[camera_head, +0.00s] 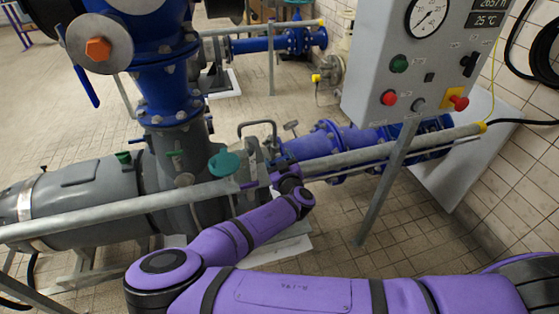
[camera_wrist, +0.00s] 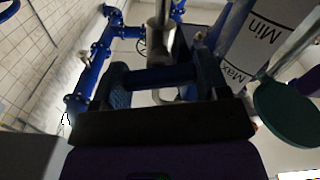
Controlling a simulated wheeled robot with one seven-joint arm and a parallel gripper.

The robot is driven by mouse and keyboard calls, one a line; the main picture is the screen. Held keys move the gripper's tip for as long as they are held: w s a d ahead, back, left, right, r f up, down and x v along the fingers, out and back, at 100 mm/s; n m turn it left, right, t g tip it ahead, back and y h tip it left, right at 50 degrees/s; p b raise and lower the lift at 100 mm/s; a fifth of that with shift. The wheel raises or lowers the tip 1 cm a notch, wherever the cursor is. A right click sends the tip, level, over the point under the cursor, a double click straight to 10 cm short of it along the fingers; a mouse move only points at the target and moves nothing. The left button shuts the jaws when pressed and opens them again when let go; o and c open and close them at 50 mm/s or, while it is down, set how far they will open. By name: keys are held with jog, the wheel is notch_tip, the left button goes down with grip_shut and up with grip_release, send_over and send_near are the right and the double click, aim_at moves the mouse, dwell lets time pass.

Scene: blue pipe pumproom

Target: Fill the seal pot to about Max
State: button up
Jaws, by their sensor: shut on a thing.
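The seal pot (camera_wrist: 240,45) shows in part at the upper right of the wrist view, as a pale cylinder with a white label reading Min and Max upside down. I cannot make out a liquid level. My gripper (camera_wrist: 162,82) is shut on a blue bar (camera_wrist: 160,77) that lies across between its two fingers, just left of the pot. The bar's ends are hidden by the fingers. A teal round cap (camera_wrist: 285,112) is to the right; a teal cap also shows in the head view (camera_head: 224,163), left of my gripper (camera_head: 280,172).
A grey pump (camera_head: 90,190) with blue pipework (camera_head: 170,95) stands at the left. A grey rail (camera_head: 120,207) crosses in front. A control box (camera_head: 420,75) with a gauge, buttons and a red-yellow stop switch stands at the upper right. Tiled floor (camera_head: 330,215) is open between.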

jog(key=n, duration=0.5)
jog(key=shift+n, duration=0.3)
jog(key=n, duration=0.5)
jog(key=shift+a+f+n, duration=0.1)
jog(key=shift+n, duration=0.2)
jog(key=o, duration=0.9)
jog(key=shift+o, duration=0.2)
jog(key=shift+s, duration=0.15)
jog(key=v, duration=1)
jog(key=shift+s, duration=0.3)
